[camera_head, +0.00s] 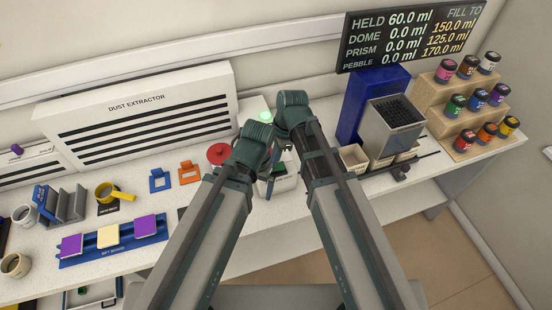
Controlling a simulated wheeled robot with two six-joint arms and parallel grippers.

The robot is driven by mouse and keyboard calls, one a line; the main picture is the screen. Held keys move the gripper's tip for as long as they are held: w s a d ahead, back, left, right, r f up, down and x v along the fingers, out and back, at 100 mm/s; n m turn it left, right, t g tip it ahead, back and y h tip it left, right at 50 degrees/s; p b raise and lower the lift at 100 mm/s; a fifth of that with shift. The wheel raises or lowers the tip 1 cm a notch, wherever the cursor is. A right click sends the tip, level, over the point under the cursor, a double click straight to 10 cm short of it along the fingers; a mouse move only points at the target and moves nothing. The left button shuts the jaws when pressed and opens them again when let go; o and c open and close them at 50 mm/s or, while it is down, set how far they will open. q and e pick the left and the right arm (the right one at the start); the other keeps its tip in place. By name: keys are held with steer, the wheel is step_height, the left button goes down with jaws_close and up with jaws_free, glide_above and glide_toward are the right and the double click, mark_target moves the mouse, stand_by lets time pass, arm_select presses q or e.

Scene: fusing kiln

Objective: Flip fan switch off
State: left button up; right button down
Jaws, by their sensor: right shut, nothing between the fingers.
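I cannot make out the fan switch itself. A white box with a lit green lamp (265,115) stands beside the dust extractor (135,110), partly behind my wrists. My right gripper (271,183) points down between my two forearms, over the white unit on the bench. It is shut and empty, and my arms partly cover it. My left arm reaches in beside it, and its wrist hides its own gripper.
A red round thing (219,154) is left of my wrists. A blue set board (112,243) with coloured squares lies at the left. A grey hopper (391,128) and a stepped rack (462,110) of jars stand at the right. A readout board (411,34) hangs above.

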steer(key=shift+a+f, duration=0.2)
steer(key=shift+f, duration=0.05)
steer(key=shift+s+r, duration=0.1)
steer(key=shift+d, duration=0.35)
steer(key=shift+w+d, duration=0.4)
steer(key=shift+d, duration=0.15)
steer(key=shift+s, duration=0.1)
